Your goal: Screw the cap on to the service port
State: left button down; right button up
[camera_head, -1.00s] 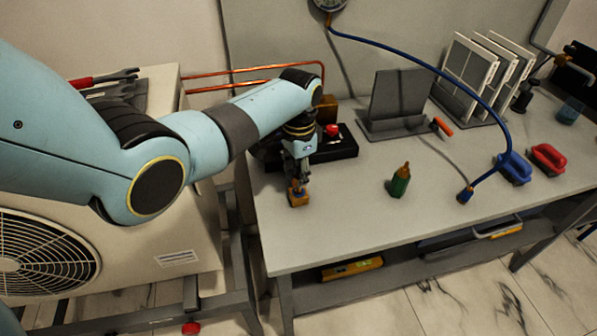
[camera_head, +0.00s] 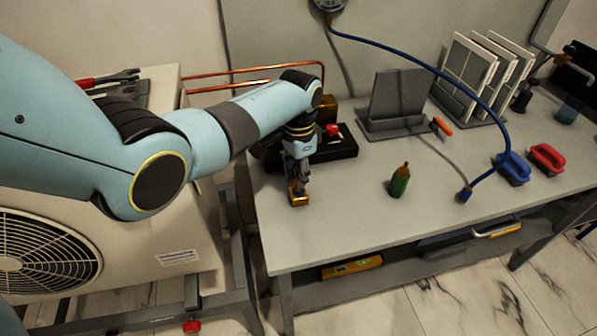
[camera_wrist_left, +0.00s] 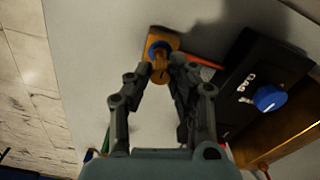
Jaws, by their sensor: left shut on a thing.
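My left gripper (camera_head: 298,183) points down at a small brass-orange block (camera_head: 299,201) near the bench's left front edge. In the left wrist view the fingertips (camera_wrist_left: 164,70) are shut on a round brass-coloured piece, which looks like the cap (camera_wrist_left: 161,76). Just beyond it a blue ring-like part (camera_wrist_left: 158,48) shows on the orange block (camera_wrist_left: 172,39), perhaps the service port. The cap is at or very close to this part; the fingers hide whether they touch. My right gripper is out of view.
A black box (camera_head: 335,149) with a red knob (camera_head: 332,130) lies just behind the gripper; its blue knob (camera_wrist_left: 270,98) shows in the wrist view. A green bottle (camera_head: 399,182) and blue hose (camera_head: 440,75) are to the right. The bench (camera_head: 350,215) is clear in front.

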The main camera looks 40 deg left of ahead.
pick_arm(q)
jog(key=shift+f, duration=0.2)
dwell(0.3)
jog(key=shift+f+b, duration=0.5)
jog(key=shift+b, duration=0.05)
jog(key=shift+f+b, duration=0.35)
jog(key=shift+f, duration=0.1)
jog(key=shift+f, duration=0.15)
dwell(0.6)
